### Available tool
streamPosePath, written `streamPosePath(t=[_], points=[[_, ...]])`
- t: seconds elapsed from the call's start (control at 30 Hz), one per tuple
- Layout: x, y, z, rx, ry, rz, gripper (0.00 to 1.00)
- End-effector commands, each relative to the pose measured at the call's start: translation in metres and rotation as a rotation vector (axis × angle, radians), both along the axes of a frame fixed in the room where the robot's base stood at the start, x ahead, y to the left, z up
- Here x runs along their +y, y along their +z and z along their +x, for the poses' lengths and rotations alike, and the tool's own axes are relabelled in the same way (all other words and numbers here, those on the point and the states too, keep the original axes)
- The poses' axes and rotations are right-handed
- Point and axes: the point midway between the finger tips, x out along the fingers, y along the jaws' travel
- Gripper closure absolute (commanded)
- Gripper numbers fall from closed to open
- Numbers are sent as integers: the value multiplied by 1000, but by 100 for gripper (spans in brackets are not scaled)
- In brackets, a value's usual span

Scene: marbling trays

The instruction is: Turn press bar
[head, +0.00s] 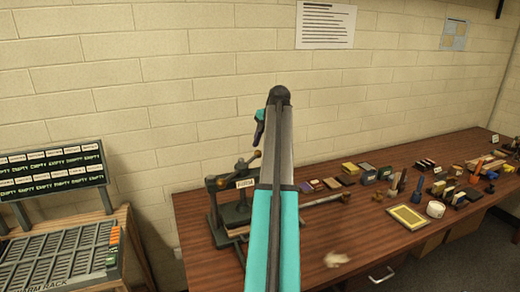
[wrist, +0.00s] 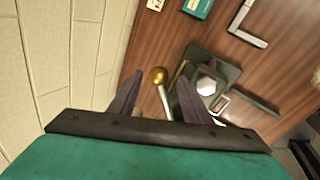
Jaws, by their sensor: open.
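The press (head: 232,212) is a dark metal frame at the left end of the wooden table in the head view. Its press bar (head: 250,162) has a round brass knob at its end. In the wrist view the press bar (wrist: 164,98) shows as a pale rod with the brass knob, appearing between the fingers of my gripper (wrist: 160,76). My gripper is open and nothing is clamped in it. I cannot tell whether either finger touches the bar. The press frame (wrist: 212,70) is also in the wrist view, partly hidden by the right finger.
The wooden table (head: 370,225) holds small boxes, blocks and bottles to the right, with a yellow-framed tray (head: 408,217) and a white cup (head: 435,209). A slotted rack (head: 62,265) stands at the left. The brick wall (head: 150,100) is close behind the press.

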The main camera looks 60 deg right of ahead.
Motion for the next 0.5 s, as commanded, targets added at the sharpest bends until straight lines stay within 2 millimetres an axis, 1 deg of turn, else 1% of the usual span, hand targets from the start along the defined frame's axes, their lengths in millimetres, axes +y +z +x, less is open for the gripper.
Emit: streamPosePath(t=[0.2, 0.5], points=[[-2, -16, 7, 1, 1, 1, 56], [-3, -21, 10, 0, 1, -2, 56]])
